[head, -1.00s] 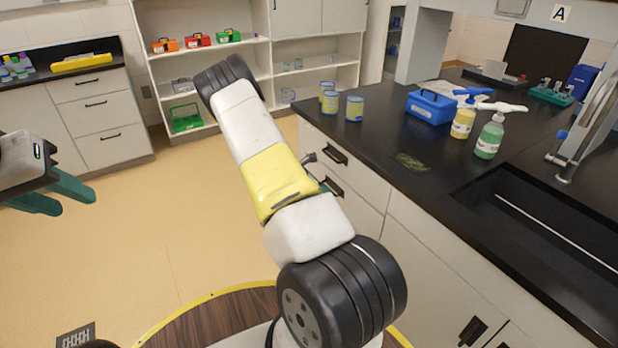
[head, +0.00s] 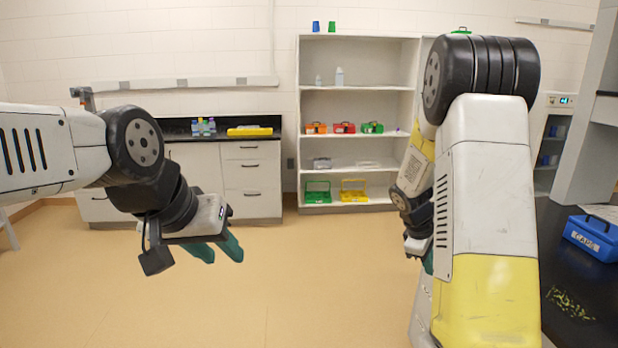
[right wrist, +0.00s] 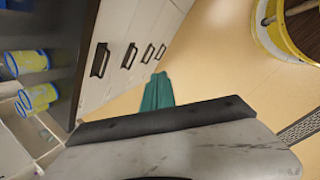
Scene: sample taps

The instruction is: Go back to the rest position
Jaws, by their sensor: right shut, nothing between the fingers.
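My left gripper (head: 222,254) is in the left half of the head view, over open floor. Its two teal fingers point down and right, with a gap between them and nothing in it. My right gripper (head: 428,263) shows only as a bit of teal at the right of the head view, mostly hidden behind my right arm. In the right wrist view its teal fingers (right wrist: 157,90) are together and empty, over the floor beside the drawer cabinet (right wrist: 122,55).
A dark bench (head: 592,262) with a blue box (head: 592,238) stands at the right. Shelves (head: 350,62) and a drawer unit (head: 250,180) stand at the back. The floor between is clear.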

